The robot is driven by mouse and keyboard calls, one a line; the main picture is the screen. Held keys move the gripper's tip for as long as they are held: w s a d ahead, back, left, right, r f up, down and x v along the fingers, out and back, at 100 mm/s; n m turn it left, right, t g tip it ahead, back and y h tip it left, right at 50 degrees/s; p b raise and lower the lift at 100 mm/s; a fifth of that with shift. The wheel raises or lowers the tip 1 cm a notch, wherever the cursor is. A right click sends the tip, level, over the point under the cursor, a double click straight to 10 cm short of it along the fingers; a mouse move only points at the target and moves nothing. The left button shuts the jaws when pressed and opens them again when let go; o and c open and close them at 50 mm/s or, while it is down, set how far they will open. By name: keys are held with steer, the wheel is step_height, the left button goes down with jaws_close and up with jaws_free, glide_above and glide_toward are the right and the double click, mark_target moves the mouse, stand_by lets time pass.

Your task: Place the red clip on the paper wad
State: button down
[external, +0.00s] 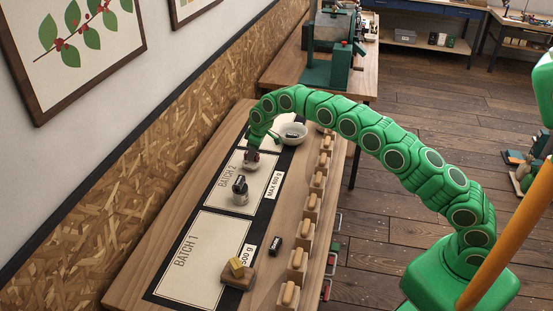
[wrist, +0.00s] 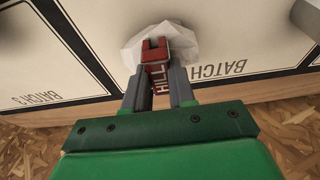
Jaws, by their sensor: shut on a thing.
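The red clip (wrist: 155,52) is held between the two grey fingers of my gripper (wrist: 157,78) in the wrist view. The white crumpled paper wad (wrist: 188,42) shows just behind and around the clip, over the Batch 2 sheet. In the external view my gripper (external: 252,155) is low over the far end of the Batch 2 sheet, with a small red patch of the clip between its fingers. The pale paper wad (external: 253,168) shows right below. I cannot tell whether clip and wad touch.
A metal weight with a black top (external: 240,196) stands nearer on the Batch 2 sheet (external: 217,198). A wooden block (external: 238,275), a black clip (external: 275,244) and a row of wooden stands (external: 308,229) line the bench.

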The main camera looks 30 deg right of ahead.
steer(key=c, duration=0.9)
jaws_free()
steer(key=shift+c, duration=0.2)
steer(key=v, duration=1.2)
steer(key=s+d+r+m+g, duration=0.1)
steer(key=s+d+r, duration=0.3)
steer(key=s+d, duration=0.25)
steer(key=s+d+r+m, duration=0.1)
steer(key=s+d+r, duration=0.3)
steer(key=s+d, duration=0.25)
steer(key=s+d+r+m+g+h, duration=0.1)
steer(key=s+d+r+m, duration=0.1)
steer(key=s+d, duration=0.95)
steer(key=s+d+f+m, duration=0.1)
steer(key=s+d+f, duration=0.1)
steer(key=s, duration=0.9)
steer(key=s+d+f+m+g, duration=0.1)
steer(key=s+d, duration=0.4)
steer(key=s, duration=0.7)
steer(key=s+d+f+m+g+h, duration=0.1)
steer(key=s+d+f+m, duration=0.2)
steer(key=s, duration=0.9)
steer(key=shift+s+d, duration=0.2)
steer(key=shift+d, duration=0.2)
